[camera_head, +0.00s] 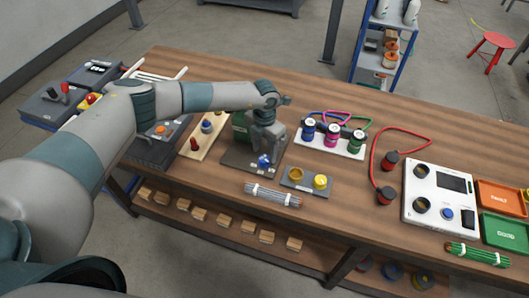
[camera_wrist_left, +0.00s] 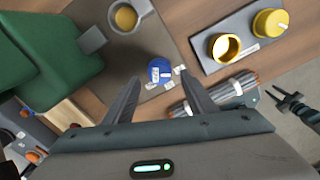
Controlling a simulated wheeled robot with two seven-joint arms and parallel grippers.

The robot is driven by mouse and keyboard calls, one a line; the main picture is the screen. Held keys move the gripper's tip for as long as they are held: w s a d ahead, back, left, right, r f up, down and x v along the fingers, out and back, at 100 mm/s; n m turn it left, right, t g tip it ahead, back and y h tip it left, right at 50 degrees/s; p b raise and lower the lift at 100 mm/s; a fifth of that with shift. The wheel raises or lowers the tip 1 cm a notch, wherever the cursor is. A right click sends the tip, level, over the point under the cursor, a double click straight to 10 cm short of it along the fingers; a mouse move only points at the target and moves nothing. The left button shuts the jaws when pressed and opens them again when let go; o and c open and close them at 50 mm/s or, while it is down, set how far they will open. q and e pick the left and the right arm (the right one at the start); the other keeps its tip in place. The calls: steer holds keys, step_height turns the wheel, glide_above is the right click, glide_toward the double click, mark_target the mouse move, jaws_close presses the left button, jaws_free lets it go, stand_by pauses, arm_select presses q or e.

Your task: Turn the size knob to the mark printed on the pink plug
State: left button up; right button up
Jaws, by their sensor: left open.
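The size knob appears to be the small blue knob (camera_head: 264,161) on a dark plate; it also shows in the left wrist view (camera_wrist_left: 160,70), with small white marks around it that are too small to read. My left gripper (camera_head: 266,151) is above it, pointing down. In the left wrist view its open fingers (camera_wrist_left: 162,76) lie on either side of the knob; I cannot tell whether they touch it. The pink plug (camera_head: 331,136) stands between a blue plug (camera_head: 308,132) and a green plug (camera_head: 356,142) on a white holder. The mark on it is unreadable here.
A green housing (camera_wrist_left: 50,50) stands close beside the left gripper. A grey plate (camera_head: 307,184) with two yellow parts and a bundle of grey rods (camera_head: 272,195) lie nearby. A red cable (camera_head: 374,156) and a white panel (camera_head: 439,200) are to the right.

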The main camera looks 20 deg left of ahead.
mark_target(265, 158)
arm_select(q)
steer(key=shift+f+p, duration=0.35)
steer(key=shift+f, duration=1.35)
steer(key=shift+c, duration=0.2)
steer(key=c, duration=1)
